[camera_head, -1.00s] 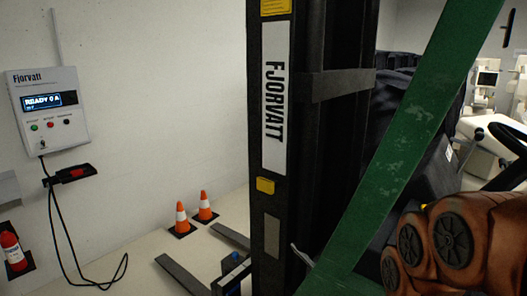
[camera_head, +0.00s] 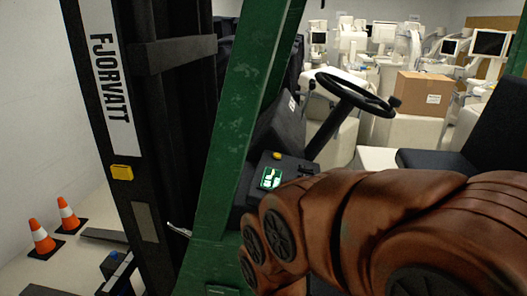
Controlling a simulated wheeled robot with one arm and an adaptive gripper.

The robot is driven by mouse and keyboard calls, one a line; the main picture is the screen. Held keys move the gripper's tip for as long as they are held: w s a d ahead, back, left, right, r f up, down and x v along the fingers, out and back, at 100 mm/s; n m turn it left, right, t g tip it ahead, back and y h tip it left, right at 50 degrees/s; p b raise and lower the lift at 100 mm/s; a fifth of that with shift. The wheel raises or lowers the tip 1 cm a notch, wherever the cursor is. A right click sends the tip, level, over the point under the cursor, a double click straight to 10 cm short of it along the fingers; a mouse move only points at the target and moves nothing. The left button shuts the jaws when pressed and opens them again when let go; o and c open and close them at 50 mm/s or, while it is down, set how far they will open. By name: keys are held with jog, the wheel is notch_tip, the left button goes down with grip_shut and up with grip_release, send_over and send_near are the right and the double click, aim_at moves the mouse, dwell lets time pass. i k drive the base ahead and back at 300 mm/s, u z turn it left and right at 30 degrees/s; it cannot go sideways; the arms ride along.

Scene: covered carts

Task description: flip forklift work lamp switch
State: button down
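The forklift shows close in front, with a black mast (camera_head: 145,110) lettered FJORVATT and a green frame post (camera_head: 240,120). Behind the post is a dark dashboard (camera_head: 275,155) with a yellow button (camera_head: 278,155) and a small lit green panel (camera_head: 271,178). I cannot make out which control is the work lamp switch. My brown arm reaches in from the lower right and covers part of the dashboard's lower side. My gripper cannot be seen.
A steering wheel (camera_head: 357,92) and a dark seat (camera_head: 480,140) are right of the dashboard. Two orange cones (camera_head: 68,214) stand at the left wall. Behind are a cardboard box (camera_head: 422,94) and pale machines (camera_head: 355,40). The green post stands close to my arm.

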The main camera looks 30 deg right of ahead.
aim_at(302, 167)
jog(key=z, duration=2.5)
jog(key=k, duration=1.3)
jog(key=u, duration=1.75)
jog(key=i, duration=0.5)
jog(key=u, duration=0.05)
